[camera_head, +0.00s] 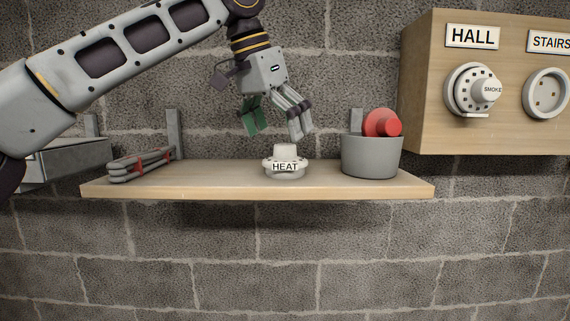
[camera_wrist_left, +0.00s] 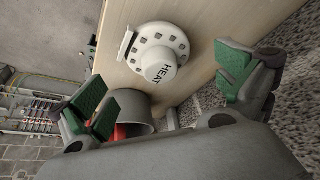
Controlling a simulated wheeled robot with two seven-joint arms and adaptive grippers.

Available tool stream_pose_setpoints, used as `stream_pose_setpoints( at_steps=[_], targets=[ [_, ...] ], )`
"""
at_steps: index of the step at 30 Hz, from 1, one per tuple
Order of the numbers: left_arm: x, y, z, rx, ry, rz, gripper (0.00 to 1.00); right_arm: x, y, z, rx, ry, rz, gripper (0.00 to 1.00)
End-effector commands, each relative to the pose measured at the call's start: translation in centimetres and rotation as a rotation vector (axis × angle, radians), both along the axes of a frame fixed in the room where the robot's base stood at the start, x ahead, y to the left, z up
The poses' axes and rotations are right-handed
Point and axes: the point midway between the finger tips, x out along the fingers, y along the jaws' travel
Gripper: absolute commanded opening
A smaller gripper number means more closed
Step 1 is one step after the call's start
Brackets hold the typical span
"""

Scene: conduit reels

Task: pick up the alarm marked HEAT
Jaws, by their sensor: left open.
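The white round alarm marked HEAT (camera_head: 285,166) stands on the wooden shelf (camera_head: 220,183), near its middle. In the left wrist view the HEAT alarm (camera_wrist_left: 158,54) lies beyond the fingers, its label tilted. My left gripper (camera_head: 276,128) is above the alarm, pointing down, with its fingers apart and nothing between them. In the left wrist view its green-padded fingertips (camera_wrist_left: 165,95) stand wide apart. A gap shows between the fingers and the alarm. My right gripper is in neither view.
A grey pot (camera_head: 371,158) with a red object (camera_head: 382,122) in it stands right of the alarm. A tied grey bundle (camera_head: 140,165) lies at the shelf's left. A wooden board (camera_head: 425,95) at right carries a SMOKE alarm (camera_head: 474,91) under HALL and an empty-looking base (camera_head: 546,93) under STAIRS.

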Motion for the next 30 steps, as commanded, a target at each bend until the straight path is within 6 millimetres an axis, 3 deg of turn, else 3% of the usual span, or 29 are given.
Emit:
stream_pose_setpoints(
  at_steps=[20, 30],
  targets=[
    [1.3, -1.4, -4.2, 0.001, -0.001, 0.002, 1.00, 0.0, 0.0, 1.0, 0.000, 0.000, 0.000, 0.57],
    [1.4, -1.5, -4.6, -0.001, 0.000, 0.001, 1.00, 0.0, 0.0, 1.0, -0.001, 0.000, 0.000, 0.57]
  ],
)
